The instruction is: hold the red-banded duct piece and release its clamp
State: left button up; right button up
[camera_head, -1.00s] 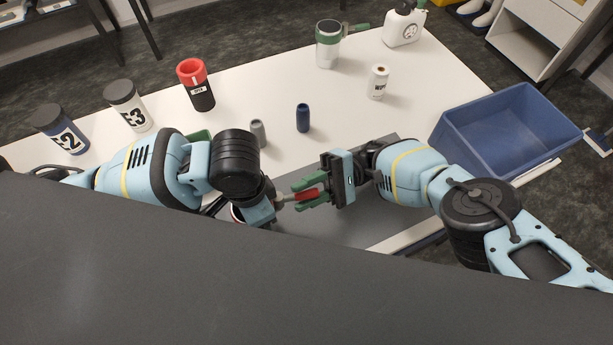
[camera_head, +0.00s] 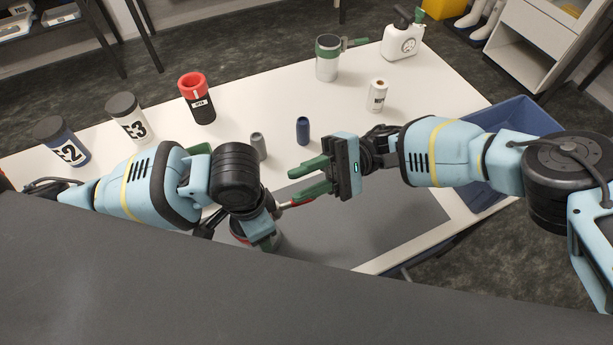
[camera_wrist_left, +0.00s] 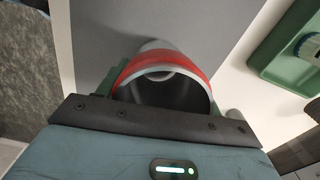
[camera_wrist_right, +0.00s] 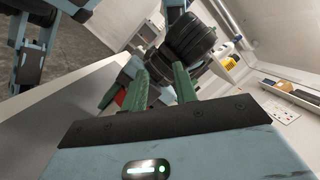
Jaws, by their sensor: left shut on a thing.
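The red-banded duct piece (camera_wrist_left: 168,60) shows in the left wrist view as a grey open-ended tube with a red band. My left gripper (camera_head: 262,238) is shut around it; in the head view the arm largely hides the piece. A clamp lever with a red grip (camera_head: 301,202) and a thin metal rod sticks out to the right beside the left gripper. My right gripper (camera_head: 303,179) is open, its green fingers apart and pointing left, with the red grip just below its lower finger. The fingers also show apart in the right wrist view (camera_wrist_right: 162,82). The rest of the clamp is hidden.
A grey mat (camera_head: 370,235) lies on the white bench. Behind stand a grey (camera_head: 257,147) and a blue small cylinder (camera_head: 303,130), a red-topped black container (camera_head: 198,100), several other containers and a green-banded mug (camera_head: 327,60). A blue bin (camera_head: 520,115) is behind the right arm.

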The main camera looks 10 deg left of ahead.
pick_arm(q)
jog(key=shift+s+f, duration=0.25)
jog(key=shift+f, duration=0.1)
jog(key=o, duration=1.2)
jog(key=shift+w+r, duration=0.1)
jog(key=shift+r, duration=0.05)
notch_tip(320, 180, up, 12)
